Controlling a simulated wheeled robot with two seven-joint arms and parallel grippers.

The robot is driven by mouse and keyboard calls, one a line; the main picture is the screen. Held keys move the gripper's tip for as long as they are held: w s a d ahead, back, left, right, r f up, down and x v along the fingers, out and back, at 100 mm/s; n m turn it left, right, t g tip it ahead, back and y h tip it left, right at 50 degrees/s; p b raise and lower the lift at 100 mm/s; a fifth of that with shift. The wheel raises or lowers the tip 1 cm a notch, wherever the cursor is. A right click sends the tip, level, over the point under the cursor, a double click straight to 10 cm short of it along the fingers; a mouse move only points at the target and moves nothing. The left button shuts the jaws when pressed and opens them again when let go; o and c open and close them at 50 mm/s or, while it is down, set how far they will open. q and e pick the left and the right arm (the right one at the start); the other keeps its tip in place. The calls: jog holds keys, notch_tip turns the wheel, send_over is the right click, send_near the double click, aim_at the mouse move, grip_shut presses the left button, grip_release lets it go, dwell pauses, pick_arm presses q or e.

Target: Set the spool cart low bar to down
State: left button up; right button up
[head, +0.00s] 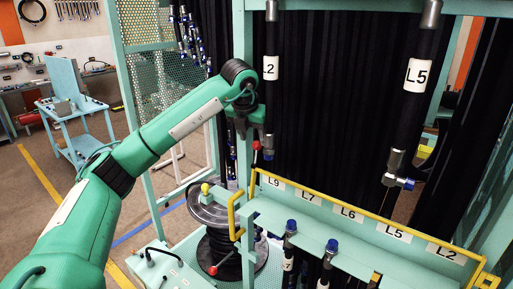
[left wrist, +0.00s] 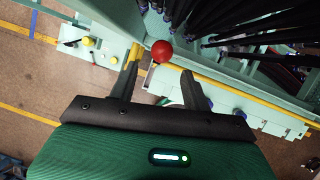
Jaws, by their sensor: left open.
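My left gripper (head: 256,128) points down beside the green frame, in front of the dark hoses. It also shows in the left wrist view (left wrist: 160,74), open, with nothing between its fingers. A red ball knob (head: 256,145) is just below the fingers. In the left wrist view the red knob (left wrist: 162,51) appears just beyond and between the fingertips; contact cannot be told. A black spool (head: 216,240) stands below, with a second red-knobbed lever (head: 213,270) at its front. I cannot tell which part is the low bar. My right gripper is not in view.
A yellow rail (head: 370,215) runs above the labelled hose rack (head: 320,236), with a yellow handle (head: 234,215) at its left end. Hoses L2 (head: 270,90) and L5 (head: 410,105) hang close by. A blue-green trolley (head: 78,125) stands at the back left; open floor lies before it.

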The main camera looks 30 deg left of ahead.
aim_at(255, 146)
pick_arm(q)
jog(key=p+x, duration=0.2)
jog(key=x, duration=0.4)
jog(key=shift+w+p, duration=0.15)
jog(key=shift+p, duration=0.2)
jog(key=shift+w+a+f, duration=0.1)
jog(key=shift+w+f, duration=0.05)
jog(key=shift+f, duration=0.55)
jog(key=shift+w+f, duration=0.15)
jog(key=shift+f, duration=0.1)
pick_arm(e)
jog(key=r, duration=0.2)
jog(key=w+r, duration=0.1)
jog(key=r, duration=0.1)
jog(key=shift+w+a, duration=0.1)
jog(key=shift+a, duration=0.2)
pick_arm(q)
grip_shut()
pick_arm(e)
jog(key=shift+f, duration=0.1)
